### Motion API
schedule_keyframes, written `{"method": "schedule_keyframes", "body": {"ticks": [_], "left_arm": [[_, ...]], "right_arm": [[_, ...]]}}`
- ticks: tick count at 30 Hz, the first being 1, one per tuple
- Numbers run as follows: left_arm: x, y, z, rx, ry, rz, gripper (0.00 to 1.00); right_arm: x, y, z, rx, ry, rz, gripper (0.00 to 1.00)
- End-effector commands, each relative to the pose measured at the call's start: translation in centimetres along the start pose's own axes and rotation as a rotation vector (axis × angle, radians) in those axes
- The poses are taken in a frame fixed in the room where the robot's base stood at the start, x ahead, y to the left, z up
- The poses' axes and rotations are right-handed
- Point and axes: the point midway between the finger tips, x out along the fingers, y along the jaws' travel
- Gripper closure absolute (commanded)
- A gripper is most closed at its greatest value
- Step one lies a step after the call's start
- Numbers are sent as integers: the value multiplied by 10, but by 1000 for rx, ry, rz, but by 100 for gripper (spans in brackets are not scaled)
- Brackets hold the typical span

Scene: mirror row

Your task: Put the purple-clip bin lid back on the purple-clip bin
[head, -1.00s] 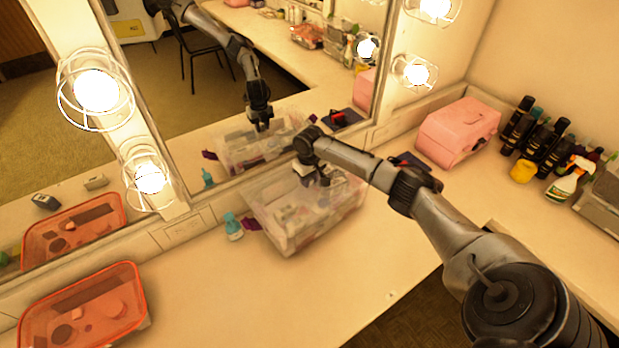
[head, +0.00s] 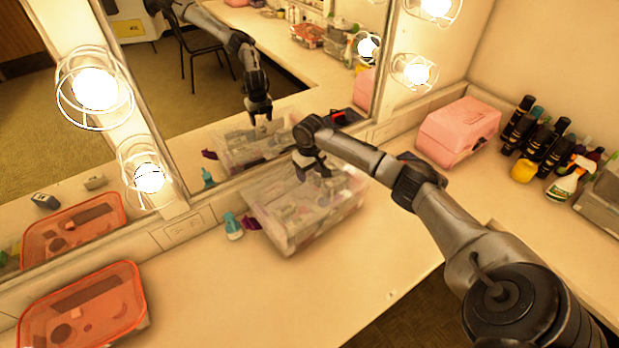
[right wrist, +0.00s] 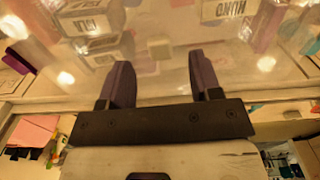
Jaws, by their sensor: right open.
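The purple-clip bin (head: 290,236) is a clear box with small items in it, on the counter below the mirror. A purple clip (head: 251,223) sticks out at its left end. A clear, glossy sheet that looks like the bin lid (right wrist: 155,80) lies across the bin's top in the right wrist view; its edges are hard to make out, so I cannot tell whether it sits fully flush. My right gripper (head: 314,175) is open just above the bin, its two fingers (right wrist: 158,82) apart with nothing between them. My left gripper is not in view.
A small blue-capped bottle (head: 233,227) stands left of the bin. An orange-rimmed container (head: 82,308) is at front left. A pink case (head: 458,132) and several dark bottles (head: 535,137) stand at right. The mirror (head: 240,95) rises close behind. The counter's front middle is clear.

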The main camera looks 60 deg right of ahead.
Motion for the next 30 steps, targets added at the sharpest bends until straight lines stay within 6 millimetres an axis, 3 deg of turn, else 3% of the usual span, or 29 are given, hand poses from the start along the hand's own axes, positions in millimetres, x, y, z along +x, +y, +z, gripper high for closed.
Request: {"method": "schedule_keyframes", "body": {"ticks": [6, 12, 22, 30], "left_arm": [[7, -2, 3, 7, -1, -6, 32], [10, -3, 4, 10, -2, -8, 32], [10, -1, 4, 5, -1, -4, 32], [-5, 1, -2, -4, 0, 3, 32]], "right_arm": [[-45, 0, -1, 0, 4, -1, 42], [-78, 0, 0, 0, 4, 0, 42], [-106, 0, 0, 1, 1, 0, 42], [-119, 0, 0, 1, 0, 0, 42]]}}
